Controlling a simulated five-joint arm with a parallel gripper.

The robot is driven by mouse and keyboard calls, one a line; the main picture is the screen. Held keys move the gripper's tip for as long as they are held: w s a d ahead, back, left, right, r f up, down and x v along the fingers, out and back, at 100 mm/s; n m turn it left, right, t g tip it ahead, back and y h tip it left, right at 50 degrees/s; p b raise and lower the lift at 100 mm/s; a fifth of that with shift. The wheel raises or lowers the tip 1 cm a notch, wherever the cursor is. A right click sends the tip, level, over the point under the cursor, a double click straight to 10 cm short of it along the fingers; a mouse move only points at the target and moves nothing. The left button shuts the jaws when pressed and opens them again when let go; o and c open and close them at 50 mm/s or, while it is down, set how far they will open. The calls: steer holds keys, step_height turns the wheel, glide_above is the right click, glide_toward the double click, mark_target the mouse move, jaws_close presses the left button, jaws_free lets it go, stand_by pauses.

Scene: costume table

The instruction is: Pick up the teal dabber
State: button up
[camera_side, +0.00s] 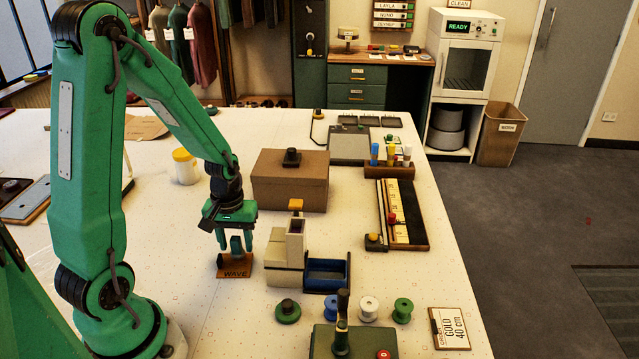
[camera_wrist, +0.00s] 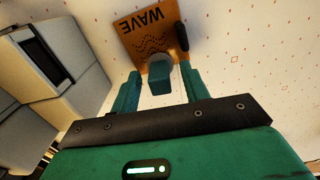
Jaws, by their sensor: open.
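The teal dabber (camera_side: 237,252) stands by the brown WAVE card (camera_side: 240,271), under my gripper (camera_side: 235,238) in the side view. My gripper is pointing down and open, with one finger on each side of the dabber. In the wrist view the teal dabber (camera_wrist: 160,74) shows between the two fingertips of my gripper (camera_wrist: 158,86), with visible gaps on both sides. The WAVE card (camera_wrist: 148,38) lies just beyond it. The dabber's lower end is partly hidden.
A beige block-shaped device (camera_side: 288,245) with a blue tray (camera_side: 327,272) stands close to the right of my gripper. A brown box (camera_side: 290,180) is behind. Several spools and a green stamp-like press (camera_side: 350,340) are in front. Left of the card the table is clear.

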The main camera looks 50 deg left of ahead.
mark_target(236, 239)
jaws_close()
steer(key=shift+r, duration=0.2)
steer(key=shift+r, duration=1.15)
steer(key=shift+d+r, duration=0.25)
steer(key=shift+r, duration=0.65)
steer(key=s+d+r, duration=0.1)
steer(key=d+r, duration=0.5)
steer(key=d, duration=0.5)
steer(key=shift+s+r, duration=0.3)
